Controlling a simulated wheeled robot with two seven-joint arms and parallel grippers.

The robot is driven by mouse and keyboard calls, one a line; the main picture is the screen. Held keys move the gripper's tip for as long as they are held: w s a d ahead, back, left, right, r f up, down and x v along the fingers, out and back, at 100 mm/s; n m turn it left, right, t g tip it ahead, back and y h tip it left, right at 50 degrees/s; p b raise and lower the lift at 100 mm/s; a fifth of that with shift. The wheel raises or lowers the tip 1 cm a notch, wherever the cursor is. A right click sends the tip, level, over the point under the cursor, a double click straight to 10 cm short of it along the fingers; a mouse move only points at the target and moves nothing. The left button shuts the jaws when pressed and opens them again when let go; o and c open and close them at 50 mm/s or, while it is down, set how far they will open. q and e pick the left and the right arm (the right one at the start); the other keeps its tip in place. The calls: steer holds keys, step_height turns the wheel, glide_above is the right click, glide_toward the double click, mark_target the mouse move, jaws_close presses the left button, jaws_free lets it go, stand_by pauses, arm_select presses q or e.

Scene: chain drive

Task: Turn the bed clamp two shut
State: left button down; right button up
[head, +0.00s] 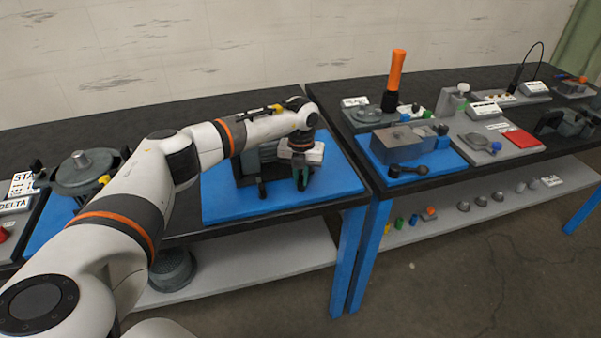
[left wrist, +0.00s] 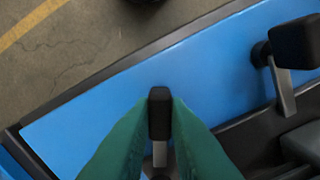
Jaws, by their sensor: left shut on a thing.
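A grey machine (head: 245,166) stands on a blue mat (head: 222,203) on the left-hand bench. My left gripper (head: 303,184) points down at its front right. In the left wrist view its green fingers (left wrist: 159,125) are shut on the black knob of a clamp lever (left wrist: 159,102). The lever's metal arm runs down between the fingers and is mostly hidden. A second lever with a black knob (left wrist: 296,43) stands apart to the right there. In the head view a dark lever (head: 262,189) shows left of the gripper. I cannot tell which clamp is numbered two.
The front strip of the blue mat is bare. A second bench on the right carries a grey vise-like block (head: 397,143), a black lever (head: 408,170), an orange-handled tool (head: 396,75) and a red pad (head: 521,138). A round device (head: 85,175) stands at the far left.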

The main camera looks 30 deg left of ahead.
mark_target(302, 178)
arm_select(q)
steer(key=n+p, duration=0.1)
steer(key=n, duration=0.4)
steer(key=shift+w+d+r+p, duration=0.1)
steer(key=shift+r+p, duration=0.05)
steer(key=shift+p, duration=0.2)
steer(key=shift+n, duration=0.3)
steer(key=c, duration=1.4)
jaws_free()
step_height(302, 178, up, 12)
steer(key=b, duration=0.2)
steer(key=shift+b, duration=0.35)
